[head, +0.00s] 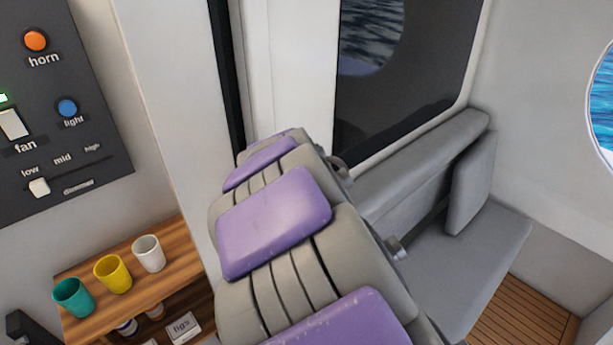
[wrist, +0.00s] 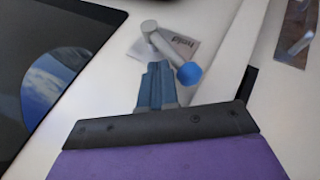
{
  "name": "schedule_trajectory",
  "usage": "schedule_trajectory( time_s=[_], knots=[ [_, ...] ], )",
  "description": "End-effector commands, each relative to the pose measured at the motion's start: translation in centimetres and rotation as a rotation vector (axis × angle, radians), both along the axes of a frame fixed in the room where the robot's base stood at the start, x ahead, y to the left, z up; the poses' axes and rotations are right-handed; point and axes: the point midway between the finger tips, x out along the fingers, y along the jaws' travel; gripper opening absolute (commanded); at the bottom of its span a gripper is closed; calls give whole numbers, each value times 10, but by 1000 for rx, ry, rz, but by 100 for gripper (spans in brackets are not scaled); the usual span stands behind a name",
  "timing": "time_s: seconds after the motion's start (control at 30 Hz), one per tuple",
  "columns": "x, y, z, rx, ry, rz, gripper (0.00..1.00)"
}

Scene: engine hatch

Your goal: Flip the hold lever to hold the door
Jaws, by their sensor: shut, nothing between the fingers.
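The hold lever (wrist: 163,45) shows in the wrist view as a silver bar with a blue knob (wrist: 190,74), slanting down to the right from its round pivot. It sits by a small label reading "hold". My gripper (wrist: 157,70) is shut and empty, its fingertips just left of the knob and below the bar. I cannot tell whether they touch the lever. A white door panel (head: 300,65) with a dark window stands ahead in the head view. My arm reaches toward it and hides the gripper and lever there.
A metal plate with a handle (wrist: 301,42) is at the upper right of the wrist view. In the head view, a control panel (head: 90,120) and a wooden shelf (head: 190,262) with cups are on the left. A grey bench (head: 470,250) is on the right.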

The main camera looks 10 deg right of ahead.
Motion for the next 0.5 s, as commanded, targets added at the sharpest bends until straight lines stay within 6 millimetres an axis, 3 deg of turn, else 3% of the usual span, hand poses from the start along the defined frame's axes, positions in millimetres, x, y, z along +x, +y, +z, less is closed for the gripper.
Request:
schedule_trajectory(
  time_s=[0.3, 0.5],
  knots=[
    [-5, 8, -16, -181, -118, 2, 0],
    [-5, 8, -22, -206, -137, 1, 0]
  ],
)
